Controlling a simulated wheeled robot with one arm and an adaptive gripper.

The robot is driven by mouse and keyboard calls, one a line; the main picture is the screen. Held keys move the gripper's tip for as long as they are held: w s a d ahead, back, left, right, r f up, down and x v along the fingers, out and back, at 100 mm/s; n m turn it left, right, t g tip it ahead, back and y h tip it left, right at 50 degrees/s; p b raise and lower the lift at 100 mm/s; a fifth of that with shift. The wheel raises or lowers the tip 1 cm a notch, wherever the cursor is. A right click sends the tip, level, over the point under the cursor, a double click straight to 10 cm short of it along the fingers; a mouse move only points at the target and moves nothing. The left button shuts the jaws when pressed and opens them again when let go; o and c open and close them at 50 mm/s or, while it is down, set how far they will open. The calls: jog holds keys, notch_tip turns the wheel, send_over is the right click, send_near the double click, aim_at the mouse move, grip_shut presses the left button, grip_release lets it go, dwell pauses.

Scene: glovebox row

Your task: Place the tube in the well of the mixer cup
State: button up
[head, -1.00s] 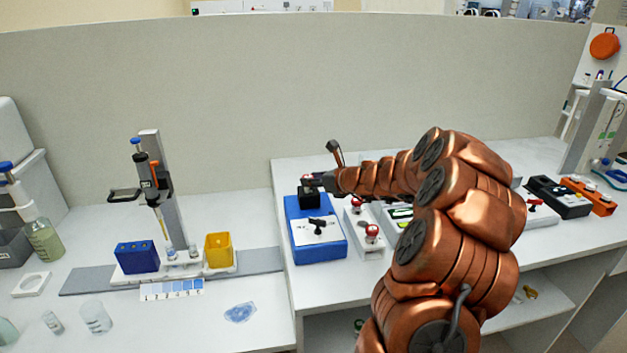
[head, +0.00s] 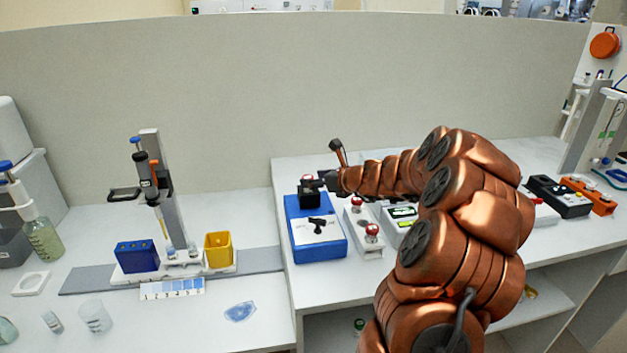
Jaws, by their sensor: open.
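The mixer is a blue box (head: 318,251) with a white top panel and a black lever, on the raised bench at the picture's middle. Its black cup (head: 309,195) stands at the back left of the box. A small red-and-white top (head: 307,179), apparently the tube's cap, shows at the cup's mouth; the tube's body is hidden, and I cannot tell how it sits in the well. My gripper (head: 321,177) is open, just right of this cap at about its height. Its small fingers are hard to make out, and I see a slight gap at most.
Right of the mixer is a white block with red knobs (head: 372,231), then a device with a green display (head: 403,212), partly behind my arm. On the lower left bench are a blue rack (head: 137,257), a yellow box (head: 219,249) and a pipette stand (head: 163,190).

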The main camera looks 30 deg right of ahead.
jog(key=v, duration=1.1)
jog(key=shift+b, duration=0.45)
jog(key=shift+a, duration=0.15)
jog(key=s+a+n+g+y, duration=0.2)
jog(key=a+n, duration=0.4)
jog(key=a, duration=0.5)
jog(key=s+a+n+g+y, duration=0.1)
jog(key=a+n+g+y, duration=0.3)
jog(key=a, duration=0.7)
jog(key=s+a+f+n+g+h, duration=0.2)
jog(key=s+a+f+n+g, duration=0.2)
jog(key=s+a+n, duration=0.75)
jog(key=s+d+f+n+g+h, duration=0.1)
jog(key=s+f+n+g+h, duration=0.1)
jog(key=s+n, duration=0.4)
jog(key=s+d+f+n+g+h, duration=0.2)
jog(key=s+n, duration=0.4)
jog(key=s, duration=0.8)
jog(key=g+h, duration=0.1)
jog(key=h, duration=0.1)
jog(key=shift+s+h, duration=0.25)
jog(key=shift+h, duration=0.05)
jog(key=shift+d, duration=0.1)
